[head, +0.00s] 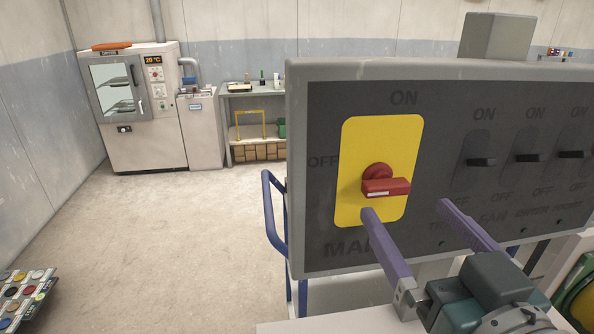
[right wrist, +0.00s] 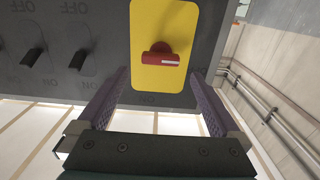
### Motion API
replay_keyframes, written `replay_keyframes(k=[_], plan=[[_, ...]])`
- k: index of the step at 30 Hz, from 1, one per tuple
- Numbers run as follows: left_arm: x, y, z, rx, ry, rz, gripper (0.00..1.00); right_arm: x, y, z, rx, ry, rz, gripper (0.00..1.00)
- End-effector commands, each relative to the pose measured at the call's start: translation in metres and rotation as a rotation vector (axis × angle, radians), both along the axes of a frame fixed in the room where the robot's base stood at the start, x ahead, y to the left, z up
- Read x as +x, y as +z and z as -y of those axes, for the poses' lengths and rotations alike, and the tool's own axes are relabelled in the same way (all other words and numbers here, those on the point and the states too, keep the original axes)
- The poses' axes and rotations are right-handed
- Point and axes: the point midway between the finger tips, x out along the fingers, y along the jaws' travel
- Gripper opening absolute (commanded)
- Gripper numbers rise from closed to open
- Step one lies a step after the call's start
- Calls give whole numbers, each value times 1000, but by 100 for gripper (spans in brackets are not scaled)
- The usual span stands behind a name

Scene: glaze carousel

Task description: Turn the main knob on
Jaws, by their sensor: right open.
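The main knob (head: 386,187) is a red handle on a yellow plate (head: 380,135) on a dark panel. Its bar lies about horizontal, with the white mark toward the OFF label at left; ON is printed above. My right gripper (head: 406,209) is open, its two purple fingers pointing at the panel just below and right of the knob. The right wrist view, where the panel appears upside down, shows the knob (right wrist: 160,55) beyond the fingertips and roughly between them, with nothing held. I cannot tell whether a fingertip touches the plate. My left gripper is not in view.
Several smaller black switches (head: 480,161) line the panel right of the knob. A grey box (head: 495,36) rises above the panel. A blue rail (head: 273,215) stands at its left. An oven (head: 130,105) and a bench (head: 250,93) stand far back. The floor at left is mostly clear.

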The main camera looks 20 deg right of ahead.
Motion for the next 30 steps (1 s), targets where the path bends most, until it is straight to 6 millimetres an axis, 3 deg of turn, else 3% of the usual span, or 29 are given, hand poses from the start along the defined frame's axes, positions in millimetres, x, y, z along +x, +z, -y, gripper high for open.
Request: replay_keyframes(k=[3,9,19,30], plan=[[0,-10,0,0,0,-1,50,23,-1,5,1,-1,6,100],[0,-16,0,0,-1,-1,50,46,-1,11,1,0,2,100],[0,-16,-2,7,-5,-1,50,50,0,12,0,1,-1,100],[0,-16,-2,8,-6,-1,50,50,0,12,0,1,-1,60]])
